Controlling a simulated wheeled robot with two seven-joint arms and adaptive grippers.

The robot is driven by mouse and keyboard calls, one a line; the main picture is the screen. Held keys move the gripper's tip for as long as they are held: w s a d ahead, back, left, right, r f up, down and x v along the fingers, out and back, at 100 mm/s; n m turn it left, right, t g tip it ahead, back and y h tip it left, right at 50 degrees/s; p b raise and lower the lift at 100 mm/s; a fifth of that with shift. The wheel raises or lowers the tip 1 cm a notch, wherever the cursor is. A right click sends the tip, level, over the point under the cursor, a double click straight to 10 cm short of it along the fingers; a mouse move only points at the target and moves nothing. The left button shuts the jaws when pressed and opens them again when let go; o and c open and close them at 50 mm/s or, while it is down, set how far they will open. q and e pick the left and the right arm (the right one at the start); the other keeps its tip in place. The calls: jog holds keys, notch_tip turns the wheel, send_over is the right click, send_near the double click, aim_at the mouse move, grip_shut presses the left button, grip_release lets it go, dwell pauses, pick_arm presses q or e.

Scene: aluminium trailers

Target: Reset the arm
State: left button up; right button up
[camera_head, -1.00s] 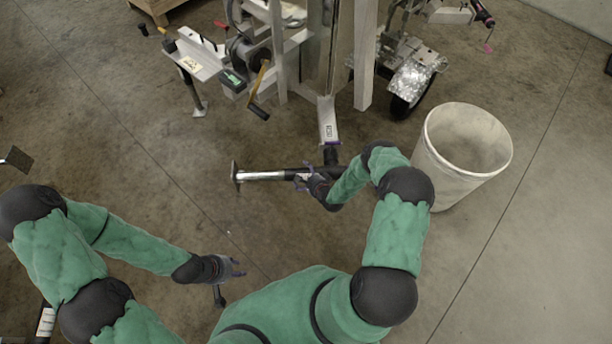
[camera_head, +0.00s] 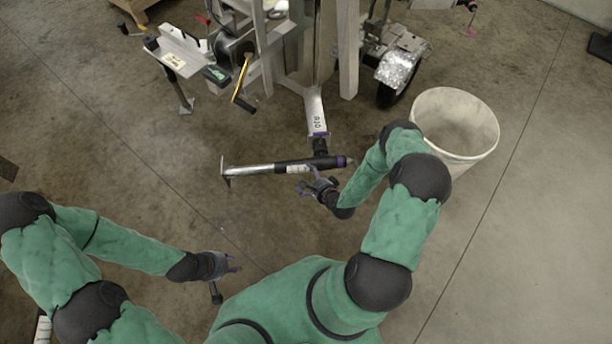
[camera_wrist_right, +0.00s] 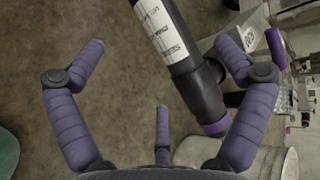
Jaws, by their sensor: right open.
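My right gripper (camera_head: 316,184) is in the middle of the head view, just in front of a jack (camera_head: 290,166) with a silver tube and black end. In the right wrist view the purple fingers of the right gripper (camera_wrist_right: 165,75) are spread wide with nothing between their tips. The black and white tube of the jack (camera_wrist_right: 185,65) passes beyond them, apart from the left finger; contact with the right finger cannot be told. My left gripper (camera_head: 226,264) is at the lower left over bare floor; its fingers are too small to read.
The jack joins the silver trailer coupling (camera_head: 316,112) at the front of an aluminium trailer. A whitish bin (camera_head: 455,125) stands to the right, near my right arm. A wheel with a shiny fender (camera_head: 397,70) is behind. The floor at left centre is clear.

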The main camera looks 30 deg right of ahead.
jog(key=shift+s, duration=0.15)
jog(key=shift+r, duration=0.1)
dwell(0.4)
jog(key=s+a+r+n+g+y+p, duration=0.1)
jog(key=s+a+r+n+g, duration=0.15)
jog(key=a+n, duration=0.3)
jog(key=s+a+r+n+g+y+p, duration=0.1)
jog(key=s+a+n+g, duration=0.25)
jog(key=a, duration=0.25)
jog(key=s+a+r+n+g, duration=0.2)
jog(key=s+a+r+n, duration=0.1)
jog(key=s, duration=0.3)
jog(key=s+a+r+n+g+y, duration=0.1)
jog(key=s+a+r+n+g, duration=0.2)
jog(key=s+a+n, duration=0.1)
jog(key=shift+s+a+r+n+g+p, duration=0.3)
jog(key=shift+s+r+n, duration=0.05)
jog(key=shift+s+n, duration=0.55)
